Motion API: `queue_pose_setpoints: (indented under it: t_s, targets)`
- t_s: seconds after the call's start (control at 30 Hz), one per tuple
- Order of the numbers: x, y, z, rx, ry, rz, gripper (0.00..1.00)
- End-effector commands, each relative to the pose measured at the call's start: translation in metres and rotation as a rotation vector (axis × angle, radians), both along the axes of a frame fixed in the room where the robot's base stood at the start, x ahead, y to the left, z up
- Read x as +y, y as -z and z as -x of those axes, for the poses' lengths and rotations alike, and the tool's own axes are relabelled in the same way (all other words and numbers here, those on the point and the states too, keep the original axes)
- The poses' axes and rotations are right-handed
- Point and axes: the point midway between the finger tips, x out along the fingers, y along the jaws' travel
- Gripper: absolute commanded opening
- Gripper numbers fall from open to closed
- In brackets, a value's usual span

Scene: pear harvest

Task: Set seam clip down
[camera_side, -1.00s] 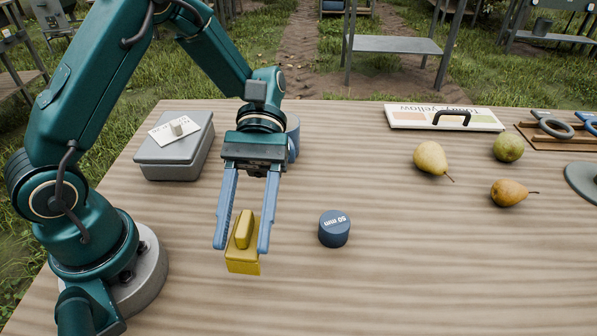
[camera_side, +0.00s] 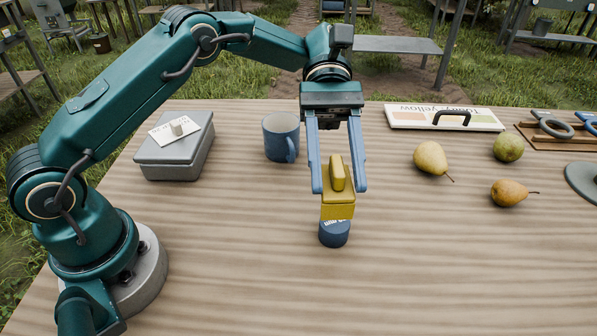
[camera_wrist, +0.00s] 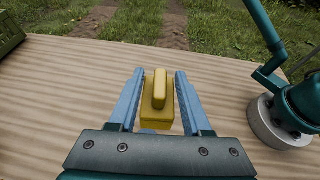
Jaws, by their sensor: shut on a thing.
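The seam clip appears to be the yellow block with a raised grip (camera_side: 338,206). My gripper (camera_side: 339,188) is shut on it, with one blue finger on each side. The clip also shows between the fingers (camera_wrist: 160,74) in the wrist view, as a yellow block (camera_wrist: 157,116). In the side view the clip covers the top of a dark blue cylinder (camera_side: 334,238) marked in mm. I cannot tell whether they touch.
A blue mug (camera_side: 280,138) and a grey lidded box (camera_side: 174,150) stand to the left. Several pears, one yellow (camera_side: 430,158), lie to the right near a colour board (camera_side: 400,118) with a black handle. The front of the wooden table (camera_side: 430,270) is clear.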

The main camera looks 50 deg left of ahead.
Motion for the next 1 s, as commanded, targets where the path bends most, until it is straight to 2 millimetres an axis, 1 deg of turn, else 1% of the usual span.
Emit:
queue_pose_setpoints:
  t_s: [0.03, 0.13, 0.27, 0.37, 0.6, 0.7, 0.83, 0.93, 1.0]
  targets:
    - [-0.008, 0.002, 0.000, 0.000, 0.016, 0.000, 0.00]
    - [-0.018, 0.006, 0.003, 0.001, 0.045, -0.001, 0.00]
    - [-0.032, 0.015, 0.012, 0.004, 0.064, -0.001, 0.00]
    - [-0.049, 0.026, 0.021, 0.006, 0.068, -0.001, 0.00]
    - [-0.097, 0.059, 0.043, 0.004, 0.068, -0.002, 0.00]
    - [-0.112, 0.069, 0.050, 0.003, 0.067, -0.002, 0.00]
    - [-0.125, 0.077, 0.055, 0.000, 0.065, -0.001, 0.00]
    - [-0.128, 0.082, 0.056, 0.000, 0.062, -0.001, 0.00]
    - [-0.128, 0.090, 0.056, 0.002, 0.062, -0.002, 0.00]
